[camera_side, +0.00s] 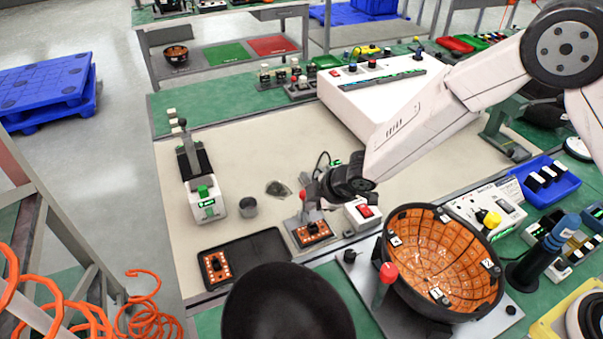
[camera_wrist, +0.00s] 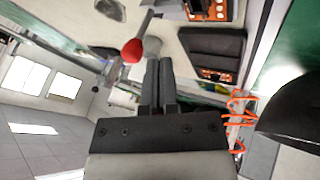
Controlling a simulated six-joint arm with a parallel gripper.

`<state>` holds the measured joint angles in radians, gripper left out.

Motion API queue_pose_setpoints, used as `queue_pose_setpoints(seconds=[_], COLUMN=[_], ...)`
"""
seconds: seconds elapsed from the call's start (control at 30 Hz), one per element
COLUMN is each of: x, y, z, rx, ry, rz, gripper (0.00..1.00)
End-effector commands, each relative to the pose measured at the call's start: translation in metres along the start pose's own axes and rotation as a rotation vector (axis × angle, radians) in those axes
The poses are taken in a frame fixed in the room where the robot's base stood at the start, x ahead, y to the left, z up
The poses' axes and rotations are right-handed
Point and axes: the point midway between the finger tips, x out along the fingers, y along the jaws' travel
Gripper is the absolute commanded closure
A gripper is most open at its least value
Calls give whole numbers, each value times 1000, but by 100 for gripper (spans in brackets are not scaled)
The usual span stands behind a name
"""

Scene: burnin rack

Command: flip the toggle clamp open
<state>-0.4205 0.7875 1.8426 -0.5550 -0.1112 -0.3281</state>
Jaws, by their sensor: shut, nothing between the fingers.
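The toggle clamp shows as a lever with a red knob (camera_side: 302,193) beside a small fixture that holds an orange circuit board (camera_side: 313,231). In the wrist view the red knob (camera_wrist: 132,50) sits on a grey lever, just left of my fingertips. My gripper (camera_side: 318,194) is low over the fixture, close to the knob. In the wrist view its two fingers (camera_wrist: 159,62) are together with nothing between them. The knob looks outside the fingers; I cannot tell whether they touch it. My gripper partly hides the clamp in the side view.
A black tray (camera_side: 263,243) with another orange board (camera_side: 215,267) lies to the left. A red-switch box (camera_side: 363,213) stands close on the right. A large bowl lined with orange boards (camera_side: 440,250), a red-knobbed lever (camera_side: 388,270) and a black bowl (camera_side: 288,305) are nearer the camera.

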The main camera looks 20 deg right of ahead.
Motion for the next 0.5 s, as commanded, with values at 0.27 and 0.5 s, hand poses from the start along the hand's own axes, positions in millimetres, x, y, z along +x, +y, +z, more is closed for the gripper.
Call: queue_pose_setpoints(seconds=[0.27, 0.5], x=[5, 6], y=[8, 11], z=[1, 1], rx=[0, 1], ry=[0, -1], rz=[2, 3], gripper=[100, 100])
